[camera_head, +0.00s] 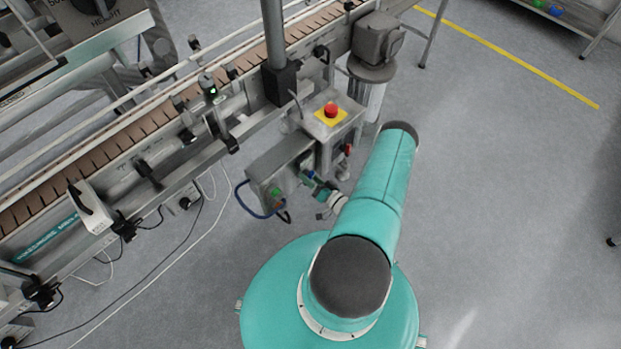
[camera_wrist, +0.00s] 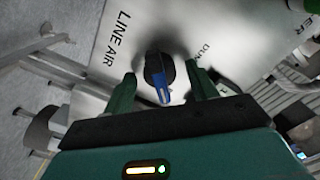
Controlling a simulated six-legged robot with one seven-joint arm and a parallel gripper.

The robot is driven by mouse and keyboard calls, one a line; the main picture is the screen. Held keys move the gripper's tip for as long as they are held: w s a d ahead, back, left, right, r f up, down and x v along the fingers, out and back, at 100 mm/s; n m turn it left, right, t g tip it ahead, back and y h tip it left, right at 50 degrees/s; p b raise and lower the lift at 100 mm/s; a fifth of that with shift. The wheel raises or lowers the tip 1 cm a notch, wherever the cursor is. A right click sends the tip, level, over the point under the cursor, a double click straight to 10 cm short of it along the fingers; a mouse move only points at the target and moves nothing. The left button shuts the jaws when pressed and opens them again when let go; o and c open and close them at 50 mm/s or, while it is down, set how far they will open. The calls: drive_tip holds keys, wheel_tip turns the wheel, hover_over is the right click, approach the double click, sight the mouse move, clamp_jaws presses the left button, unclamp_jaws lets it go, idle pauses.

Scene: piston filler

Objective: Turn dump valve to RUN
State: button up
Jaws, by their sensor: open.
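In the wrist view, the dump valve (camera_wrist: 161,82) is a dark round knob with a blue handle bar on a pale panel (camera_wrist: 125,30). The panel reads LINE AIR to its left and a partly covered word starting DU to its right. The blue end of the handle points down in the picture, towards my gripper's palm. My gripper (camera_wrist: 160,76) is open, with one green finger on each side of the handle and a visible gap on both sides. I cannot tell how deep the fingertips reach. No RUN mark is readable. The valve cannot be made out in the head view.
In the head view, a grey box (camera_head: 275,172) stands beside my arm, and a red emergency stop (camera_head: 331,110) on a yellow plate is just above. A conveyor (camera_head: 120,150) runs diagonally behind, with a motor (camera_head: 377,40) at its upper right.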

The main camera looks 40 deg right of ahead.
drive_tip(key=s, duration=1.3)
drive_tip(key=shift+s+d, duration=0.2)
drive_tip(key=shift+s, duration=0.1)
drive_tip(key=shift+s, duration=0.1)
